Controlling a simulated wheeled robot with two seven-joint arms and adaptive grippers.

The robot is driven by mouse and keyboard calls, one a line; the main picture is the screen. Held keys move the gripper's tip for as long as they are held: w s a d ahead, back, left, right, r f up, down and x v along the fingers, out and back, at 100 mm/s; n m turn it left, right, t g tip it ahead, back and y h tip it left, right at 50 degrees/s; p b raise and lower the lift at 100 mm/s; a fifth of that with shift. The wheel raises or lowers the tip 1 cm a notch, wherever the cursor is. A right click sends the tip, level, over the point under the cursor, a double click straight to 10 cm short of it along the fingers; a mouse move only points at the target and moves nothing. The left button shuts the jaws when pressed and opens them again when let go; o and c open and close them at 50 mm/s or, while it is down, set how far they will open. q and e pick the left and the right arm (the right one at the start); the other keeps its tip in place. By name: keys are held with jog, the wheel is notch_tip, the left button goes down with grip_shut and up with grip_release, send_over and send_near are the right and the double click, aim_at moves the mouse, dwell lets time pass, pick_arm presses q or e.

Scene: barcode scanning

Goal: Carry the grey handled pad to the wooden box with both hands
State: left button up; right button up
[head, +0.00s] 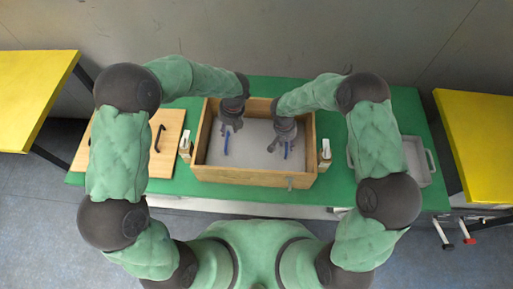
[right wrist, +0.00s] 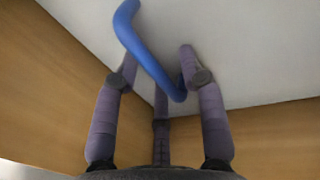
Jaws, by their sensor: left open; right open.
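The grey pad (head: 255,153) lies inside the wooden box (head: 240,177) on the green table. It has two blue handles, a left one (head: 227,144) and a right one (head: 286,151). My left gripper (head: 231,123) is open over the pad near the left handle. My right gripper (head: 285,141) is open near the right handle. In the right wrist view, the blue handle (right wrist: 145,50) passes between the spread fingers of my right gripper (right wrist: 158,62). Whether the fingers touch it I cannot tell. The box's wooden walls (right wrist: 260,135) stand close around them.
A wooden board (head: 165,150) with black handles lies on the green table (head: 270,196) at the left. A grey tray (head: 418,160) lies at the right, partly behind my right arm. Small pale items stand beside the box. Yellow tables flank both sides.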

notch_tip(320, 180, up, 12)
jog(key=a, duration=0.2)
jog(key=shift+a, duration=0.2)
jog(key=shift+w+f, duration=0.1)
dwell(0.5)
